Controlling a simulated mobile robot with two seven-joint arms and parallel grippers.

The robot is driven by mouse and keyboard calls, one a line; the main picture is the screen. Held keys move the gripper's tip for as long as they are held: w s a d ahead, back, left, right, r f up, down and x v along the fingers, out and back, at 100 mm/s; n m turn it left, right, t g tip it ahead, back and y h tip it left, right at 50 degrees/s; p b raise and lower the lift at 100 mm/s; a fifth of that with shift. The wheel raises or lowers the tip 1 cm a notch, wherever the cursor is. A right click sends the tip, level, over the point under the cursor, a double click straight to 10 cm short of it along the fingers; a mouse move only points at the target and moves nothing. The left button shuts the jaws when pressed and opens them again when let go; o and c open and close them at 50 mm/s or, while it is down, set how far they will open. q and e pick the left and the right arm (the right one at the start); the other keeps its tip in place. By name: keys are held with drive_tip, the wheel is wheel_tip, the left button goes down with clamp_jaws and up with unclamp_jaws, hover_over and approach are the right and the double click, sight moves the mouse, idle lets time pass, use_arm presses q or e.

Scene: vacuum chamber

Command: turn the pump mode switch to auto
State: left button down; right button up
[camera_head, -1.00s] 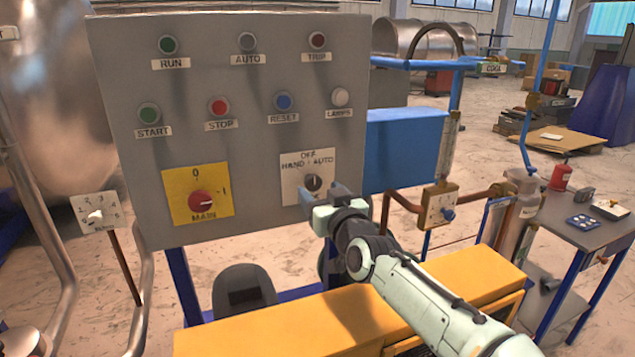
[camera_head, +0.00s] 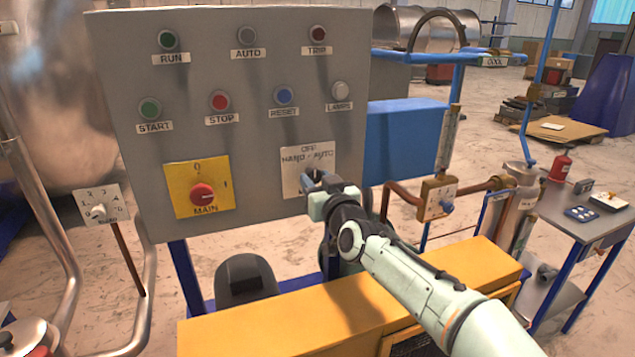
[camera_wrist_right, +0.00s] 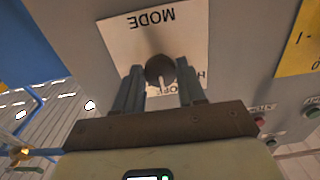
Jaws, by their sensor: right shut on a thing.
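The pump mode switch is a dark round knob (camera_wrist_right: 160,69) on a white plate (camera_head: 294,184) labelled OFF, HAND and AUTO, at the lower right of the grey control panel. My left gripper is not in view.
The grey panel (camera_head: 240,120) also carries several buttons and lamps, and a red MAIN switch (camera_head: 202,193) on a yellow plate left of the mode switch. A yellow cabinet (camera_head: 290,320) lies below my right arm. A gauge box (camera_head: 437,199) with copper pipes stands to the right.

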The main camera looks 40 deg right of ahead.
drive_tip(key=m, duration=0.5)
drive_tip(key=shift+a, duration=0.1)
drive_tip(key=shift+m, duration=1.9)
drive_tip(key=o, duration=1.1)
drive_tip(key=shift+c, duration=0.2)
drive_tip(key=b+v, duration=0.3)
drive_tip(key=v, duration=1)
drive_tip(key=shift+s, duration=0.2)
drive_tip(key=shift+r, duration=0.1)
